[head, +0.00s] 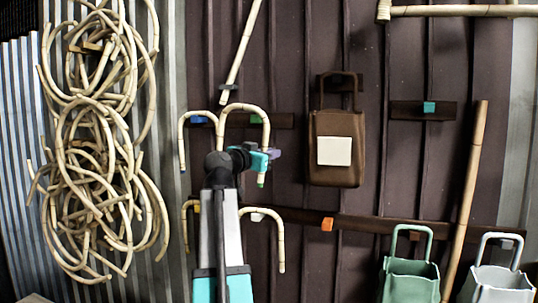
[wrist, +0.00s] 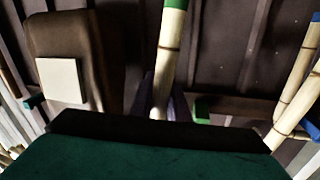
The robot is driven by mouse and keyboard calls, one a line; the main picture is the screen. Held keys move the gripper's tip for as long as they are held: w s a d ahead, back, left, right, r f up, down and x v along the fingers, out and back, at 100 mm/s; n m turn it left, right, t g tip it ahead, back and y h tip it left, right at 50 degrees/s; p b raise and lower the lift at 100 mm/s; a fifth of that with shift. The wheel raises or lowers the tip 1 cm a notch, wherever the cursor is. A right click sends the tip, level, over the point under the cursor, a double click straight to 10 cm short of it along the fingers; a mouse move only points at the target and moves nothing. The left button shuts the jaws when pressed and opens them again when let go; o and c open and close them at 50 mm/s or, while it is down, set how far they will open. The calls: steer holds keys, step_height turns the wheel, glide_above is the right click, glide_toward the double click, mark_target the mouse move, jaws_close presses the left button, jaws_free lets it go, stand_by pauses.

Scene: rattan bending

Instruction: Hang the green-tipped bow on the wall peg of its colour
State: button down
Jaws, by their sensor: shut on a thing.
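The green-tipped bow is a pale cane arch (head: 243,106) in the head view, upright with its legs down. Its green tip (head: 261,180) is at the lower end of the right leg; the left leg passes behind my arm. My gripper (head: 263,157) is shut on the right leg above that tip. The green peg (head: 256,119) shows just under the arch, between its legs; I cannot tell whether the bow touches it. In the wrist view the held leg (wrist: 172,55) runs down between the fingers, with the green peg (wrist: 202,108) close to its right.
A bow (head: 182,140) hangs by the blue peg (head: 198,120) on the left. Lower bows hang near the white peg (head: 257,217). A brown bag (head: 337,147) hangs close on the right. The orange peg (head: 327,224) and teal peg (head: 429,106) are bare.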

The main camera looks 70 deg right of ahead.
steer(key=shift+d, duration=0.3)
steer(key=shift+w+d+f+p, duration=0.15)
steer(key=shift+d+p, duration=0.45)
steer(key=shift+d, duration=1.65)
steer(key=shift+w+d+f+p, duration=0.15)
steer(key=shift+d+p, duration=0.45)
steer(key=shift+d, duration=1.65)
steer(key=shift+d+f+b, duration=0.5)
steer(key=shift+d+b, duration=0.1)
steer(key=shift+b, duration=0.65)
steer(key=c, duration=1.6)
jaws_free()
steer(key=shift+d+f, duration=0.1)
steer(key=shift+b, duration=0.3)
